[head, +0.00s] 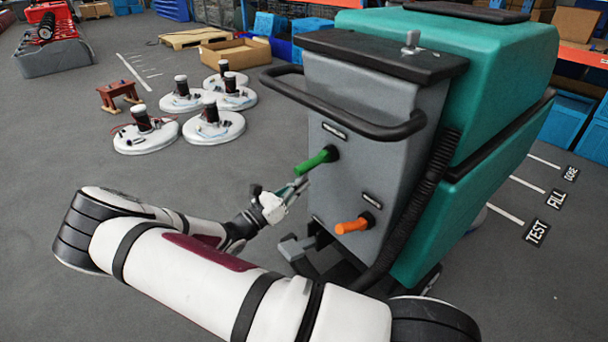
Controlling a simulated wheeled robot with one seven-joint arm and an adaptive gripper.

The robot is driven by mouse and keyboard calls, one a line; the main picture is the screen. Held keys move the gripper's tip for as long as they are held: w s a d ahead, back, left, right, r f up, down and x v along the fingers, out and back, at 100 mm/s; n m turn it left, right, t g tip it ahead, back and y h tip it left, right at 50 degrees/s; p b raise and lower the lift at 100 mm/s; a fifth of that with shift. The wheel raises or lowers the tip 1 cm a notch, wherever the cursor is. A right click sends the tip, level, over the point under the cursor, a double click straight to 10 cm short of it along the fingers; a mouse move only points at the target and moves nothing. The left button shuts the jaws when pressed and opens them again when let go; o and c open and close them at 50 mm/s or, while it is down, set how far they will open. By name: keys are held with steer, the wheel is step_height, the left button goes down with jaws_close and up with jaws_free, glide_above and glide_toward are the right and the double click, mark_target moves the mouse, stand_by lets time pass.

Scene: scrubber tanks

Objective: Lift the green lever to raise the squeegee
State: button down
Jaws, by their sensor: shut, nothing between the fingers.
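The green lever (314,163) sticks out from the grey rear panel of the teal scrubber (375,105), pointing left and slightly down. My gripper (302,184) is shut and empty, its tips just below the green lever in the picture; I cannot tell whether they touch it. An orange lever (353,226) sits lower on the same panel, to the right. The squeegee is not clearly visible; dark parts low behind the machine (298,250) are partly hidden by my arm.
A black handle bar (335,122) loops around the panel above the green lever. A ribbed black hose (428,195) runs down the panel's right side. Several round white floor units (210,125) and a small brown stool (119,94) stand behind.

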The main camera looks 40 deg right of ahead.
steer(key=r+y+p, duration=0.1)
steer(key=p, duration=0.2)
steer(key=r+y+p, duration=0.2)
steer(key=p, duration=0.1)
steer(key=shift+s+a+r, duration=0.1)
steer(key=shift+a+r, duration=0.1)
steer(key=shift+a, duration=0.2)
steer(key=r+y+p, duration=0.1)
steer(key=y+p, duration=0.1)
steer(key=p, duration=0.1)
steer(key=shift+a+r, duration=0.1)
steer(key=shift+r, duration=0.2)
steer(key=shift+y+p, duration=0.3)
steer(key=shift+p, duration=0.1)
steer(key=shift+f, duration=0.1)
steer(key=shift+a+f, duration=0.15)
steer(key=shift+f, duration=0.15)
step_height(320, 180, down, 3)
steer(key=a+b, duration=0.1)
steer(key=b, duration=0.1)
glide_toward(294, 173)
steer(key=f, duration=0.1)
steer(key=a+f, duration=0.1)
steer(key=f, duration=0.1)
steer(key=shift+s+f, duration=0.15)
